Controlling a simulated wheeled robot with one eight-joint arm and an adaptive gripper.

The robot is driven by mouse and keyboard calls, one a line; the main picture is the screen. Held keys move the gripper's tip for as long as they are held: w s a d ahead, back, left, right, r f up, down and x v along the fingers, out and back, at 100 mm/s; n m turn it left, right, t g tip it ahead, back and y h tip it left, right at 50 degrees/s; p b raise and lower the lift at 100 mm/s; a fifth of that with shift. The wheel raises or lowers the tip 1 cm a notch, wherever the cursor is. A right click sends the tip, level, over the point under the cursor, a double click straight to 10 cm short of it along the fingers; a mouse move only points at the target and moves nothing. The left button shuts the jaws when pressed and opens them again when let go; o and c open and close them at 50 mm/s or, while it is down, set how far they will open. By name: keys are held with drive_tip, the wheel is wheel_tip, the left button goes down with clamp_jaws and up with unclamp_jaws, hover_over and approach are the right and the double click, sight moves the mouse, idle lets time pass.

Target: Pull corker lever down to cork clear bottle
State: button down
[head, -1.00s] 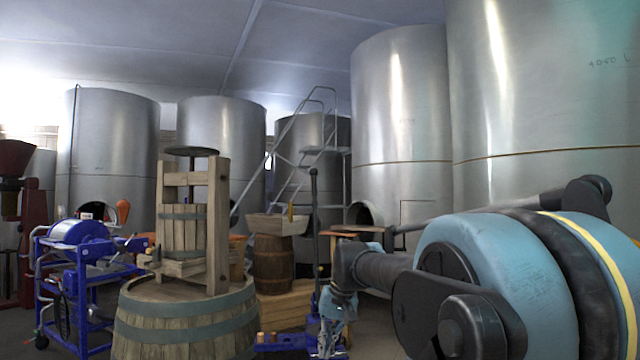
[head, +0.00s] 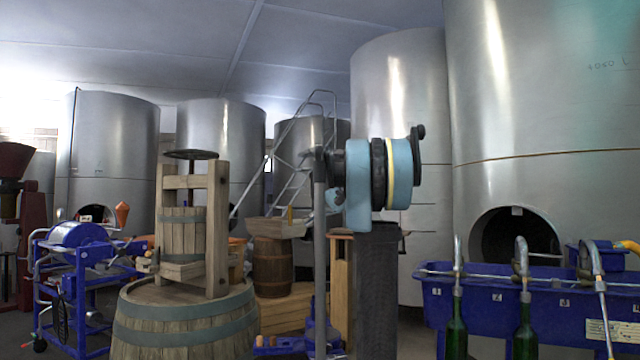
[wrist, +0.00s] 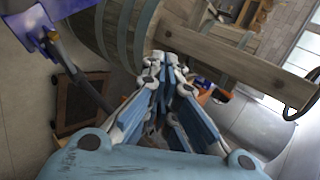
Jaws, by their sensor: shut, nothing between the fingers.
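My gripper (wrist: 163,72) is shut and empty in the wrist view, its blue and pale fingers together. In that view a dark rod, which looks like the corker lever (wrist: 92,92), slants from a blue metal part to the left of my fingers; I cannot tell whether they touch. In the head view the blue corker base (head: 313,335) stands low in the middle, largely covered by a grey upright in front. The lever cannot be clearly made out there, and my raised arm is near its place. I cannot make out the clear bottle.
A wooden press stands on a large barrel (head: 180,330) left of the corker. A blue filler trough (head: 440,300) with green bottles (head: 525,335) is at right. A blue wheeled machine (head: 80,255) stands at far left. Steel tanks line the back.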

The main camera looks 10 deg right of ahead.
drive_tip(key=w+d+r+m+t+y, duration=0.2)
drive_tip(key=w+d+r+y, duration=0.1)
drive_tip(key=w+d+r, duration=0.7)
drive_tip(key=w+d+r+m+t+y, duration=0.15)
drive_tip(key=w+d+r, duration=0.5)
drive_tip(key=w, duration=0.65)
drive_tip(key=r+x, duration=0.2)
drive_tip(key=x, duration=0.8)
drive_tip(key=shift+s+a+r+t+y, duration=0.1)
drive_tip(key=shift+s+a+t+y, duration=0.1)
drive_tip(key=shift+s, duration=0.8)
drive_tip(key=shift+s+a+r+t+y, duration=0.1)
drive_tip(key=shift+s+a+t+y, duration=0.1)
drive_tip(key=shift+s, duration=0.75)
